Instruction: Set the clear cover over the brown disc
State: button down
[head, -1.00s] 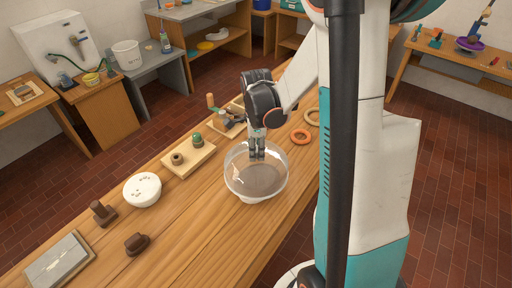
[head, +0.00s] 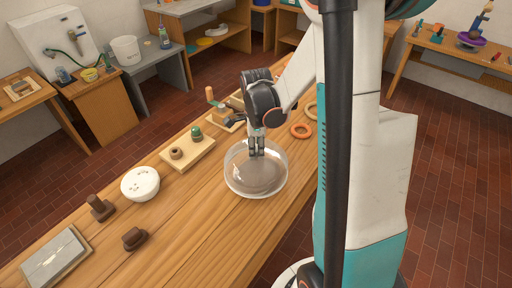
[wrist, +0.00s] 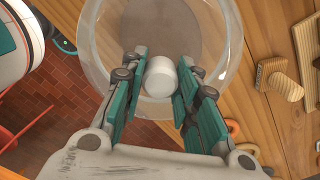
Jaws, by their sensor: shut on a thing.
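The clear cover (head: 236,182) is a see-through round dome on the wooden bench. My gripper (head: 257,151) points down at its top. In the wrist view my gripper (wrist: 160,80) is shut on the cover's white knob (wrist: 160,75), with one finger on each side. The brown disc (head: 262,176) shows through the clear wall, inside the cover's outline; it also shows in the wrist view (wrist: 165,25). The cover looks level and its rim surrounds the disc. I cannot tell whether the rim touches what is under it.
A white round pot (head: 140,184) and brown blocks (head: 134,238) stand to the left. A wooden board (head: 190,155) with small pieces lies behind. Orange rings (head: 301,131) lie to the right. A grey slab (head: 55,262) lies at the near left. Bench in front is clear.

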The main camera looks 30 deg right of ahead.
jog(key=shift+f+b, duration=2.6)
jog(key=shift+f, duration=0.55)
jog(key=c, duration=1.2)
grip_release()
jog(key=shift+o, duration=0.2)
jog(key=shift+r, duration=0.1)
notch_tip(320, 180, up, 12)
jog(key=shift+f, duration=0.1)
jog(key=w+a+r+n+t+y, duration=0.1)
jog(key=a+r+n+t, duration=0.1)
jog(key=a+r+n, duration=0.45)
jog(key=w+a+r+n+t+y, duration=0.15)
jog(key=a+n, duration=0.25)
jog(key=a, duration=0.5)
jog(key=s+d+n+t+h, duration=0.1)
jog(key=s+n+t+h, duration=0.1)
jog(key=s+n, duration=1.1)
jog(key=shift+s+d+f+t, duration=0.15)
jog(key=shift+s+f+t, duration=0.2)
jog(key=shift+s+t, duration=0.7)
